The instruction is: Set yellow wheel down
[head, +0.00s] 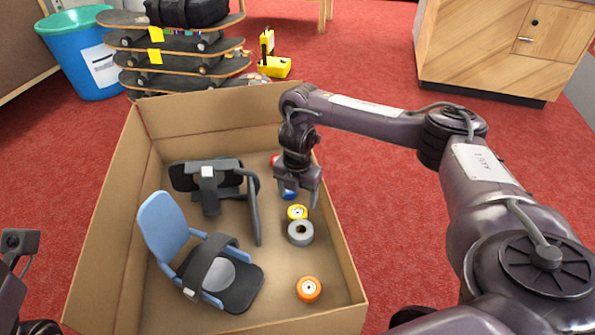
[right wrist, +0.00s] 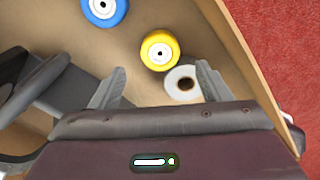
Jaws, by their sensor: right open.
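The yellow wheel (head: 297,212) lies on the floor of a big cardboard box (head: 145,235), near its right wall. In the right wrist view the yellow wheel (right wrist: 160,50) lies beyond the fingertips, apart from both fingers. My right gripper (head: 298,198) points down into the box just above the wheels. It is open, and nothing is held between its fingers (right wrist: 160,85). Only a dark part of my left arm shows at the left edge; its fingers are out of the picture.
A grey roll (head: 300,232) sits close beside the yellow wheel. A blue wheel (head: 289,194) and an orange wheel (head: 308,289) lie in the same row. A blue seat (head: 165,225) and a black padded part (head: 206,180) fill the box's left side. Skateboards (head: 180,63) are stacked behind.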

